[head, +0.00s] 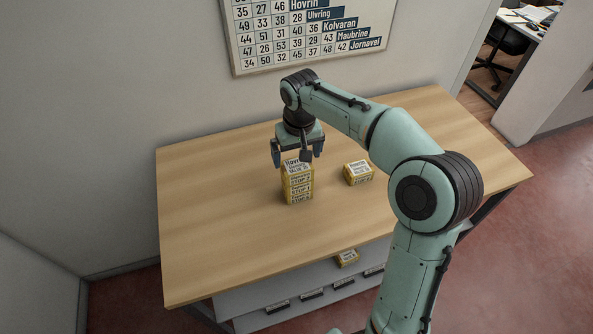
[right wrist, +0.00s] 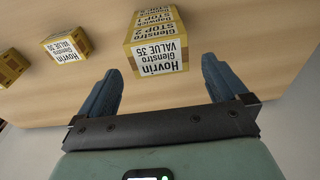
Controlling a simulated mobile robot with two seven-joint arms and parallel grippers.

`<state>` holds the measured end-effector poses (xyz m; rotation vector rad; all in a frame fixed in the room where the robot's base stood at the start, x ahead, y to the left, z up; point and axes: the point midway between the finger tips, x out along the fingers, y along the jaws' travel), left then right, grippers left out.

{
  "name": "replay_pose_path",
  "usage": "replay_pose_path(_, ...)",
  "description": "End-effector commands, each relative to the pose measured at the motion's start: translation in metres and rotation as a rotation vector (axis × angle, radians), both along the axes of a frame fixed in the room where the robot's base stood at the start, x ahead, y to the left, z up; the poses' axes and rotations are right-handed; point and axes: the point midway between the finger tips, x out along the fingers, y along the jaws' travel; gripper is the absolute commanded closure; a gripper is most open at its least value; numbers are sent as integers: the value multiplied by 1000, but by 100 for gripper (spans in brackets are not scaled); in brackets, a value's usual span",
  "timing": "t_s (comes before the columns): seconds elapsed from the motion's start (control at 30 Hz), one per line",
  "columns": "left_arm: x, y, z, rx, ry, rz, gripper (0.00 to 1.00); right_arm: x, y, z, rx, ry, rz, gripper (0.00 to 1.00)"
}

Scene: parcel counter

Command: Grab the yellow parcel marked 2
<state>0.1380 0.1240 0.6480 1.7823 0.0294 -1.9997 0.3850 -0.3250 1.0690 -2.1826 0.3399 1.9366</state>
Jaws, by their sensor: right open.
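A stack of yellow parcels stands on the wooden counter. Its top parcel (head: 297,169) has a white label on top. In the right wrist view this top parcel (right wrist: 158,54) reads "Hovrin Glenstro VALUE 35", with "STOP 2" on its side. My right gripper (head: 298,156) is open and empty, pointing down at the stack's top. In the right wrist view its fingertips (right wrist: 160,68) lie either side of the top parcel, apart from it. My left gripper is out of view.
One more parcel (head: 347,258) sits on the lower shelf (head: 262,299). A numbered chart (head: 315,30) hangs on the wall behind. The counter's left half is clear.

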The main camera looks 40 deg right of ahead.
Motion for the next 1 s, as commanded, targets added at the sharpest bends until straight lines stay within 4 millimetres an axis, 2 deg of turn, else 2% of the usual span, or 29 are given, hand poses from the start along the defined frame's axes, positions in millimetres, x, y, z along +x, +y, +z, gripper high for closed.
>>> replay_pose_path(0.17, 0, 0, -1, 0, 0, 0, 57, 1, 0, -11, 1, 0, 1, 0)
replay_pose_path(0.5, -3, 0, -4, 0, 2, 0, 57, 3, -4, -56, 1, 0, 2, 0)
replay_pose_path(0.77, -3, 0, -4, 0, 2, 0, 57, 4, -4, -59, 1, -2, 1, 0)
replay_pose_path(0.8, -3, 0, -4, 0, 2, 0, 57, 4, -4, -59, 1, -3, 1, 6)
replay_pose_path(0.87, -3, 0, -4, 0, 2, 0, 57, 4, -4, -59, 1, -2, 1, 26)
replay_pose_path(0.9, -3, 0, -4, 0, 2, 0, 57, 4, -4, -59, 1, -2, 1, 39)
replay_pose_path(0.93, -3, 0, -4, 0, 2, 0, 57, 4, -4, -59, 1, -3, 1, 46)
replay_pose_path(1.0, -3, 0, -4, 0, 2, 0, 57, 4, -4, -58, 1, -3, 1, 46)
